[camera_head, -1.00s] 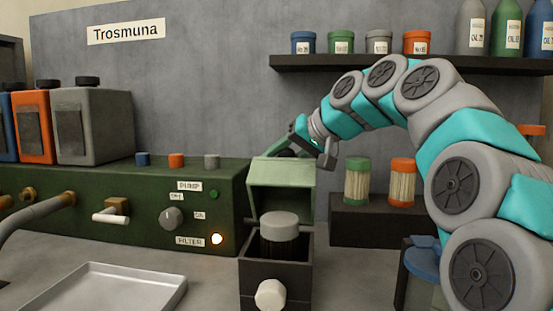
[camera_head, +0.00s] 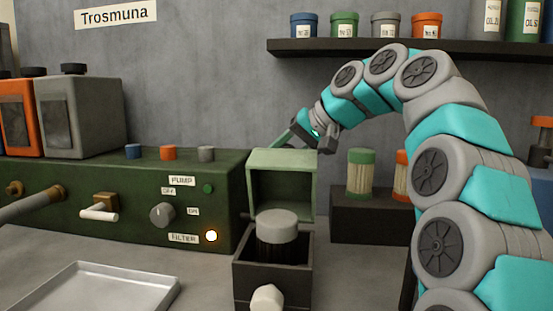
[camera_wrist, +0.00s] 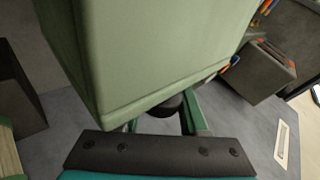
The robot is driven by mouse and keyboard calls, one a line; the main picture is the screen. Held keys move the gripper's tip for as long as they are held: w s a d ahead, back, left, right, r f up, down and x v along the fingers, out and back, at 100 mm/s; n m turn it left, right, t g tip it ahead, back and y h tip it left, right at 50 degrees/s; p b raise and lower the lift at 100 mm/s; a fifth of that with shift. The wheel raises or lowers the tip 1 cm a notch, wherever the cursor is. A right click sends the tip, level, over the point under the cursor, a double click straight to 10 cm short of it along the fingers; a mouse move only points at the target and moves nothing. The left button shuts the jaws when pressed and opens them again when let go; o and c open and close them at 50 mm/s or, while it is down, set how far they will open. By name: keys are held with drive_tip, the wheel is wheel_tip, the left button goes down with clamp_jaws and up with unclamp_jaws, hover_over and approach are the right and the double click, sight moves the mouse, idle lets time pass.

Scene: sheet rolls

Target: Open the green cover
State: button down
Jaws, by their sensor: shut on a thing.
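The green cover (camera_head: 282,179) stands raised at the back of the dark open box (camera_head: 254,273), its hollow inner side facing the head camera. In the wrist view the cover (camera_wrist: 155,50) fills the upper middle. My gripper (camera_head: 292,141) is behind the cover's top edge, shut on a dark round knob (camera_wrist: 167,106) at the cover, which is partly hidden. A dark cylinder with a grey cap (camera_head: 278,226) stands in the box. A pale knob (camera_head: 267,298) is on the box's front.
A green control panel (camera_head: 110,185) with a lit filter lamp (camera_head: 211,236) stands at left. A metal tray (camera_head: 95,290) lies in front of it. Cartridges with green (camera_head: 361,175) and orange (camera_head: 401,180) ends stand on a dark block at right. A shelf (camera_head: 400,47) with jars runs above.

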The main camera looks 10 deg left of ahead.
drive_tip(key=shift+d+f, duration=0.15)
drive_tip(key=shift+f, duration=0.45)
drive_tip(key=c, duration=0.8)
unclamp_jaws()
drive_tip(key=o, duration=0.4)
drive_tip(key=shift+r, duration=0.3)
drive_tip(key=shift+c, duration=0.2)
drive_tip(key=shift+r, duration=0.15)
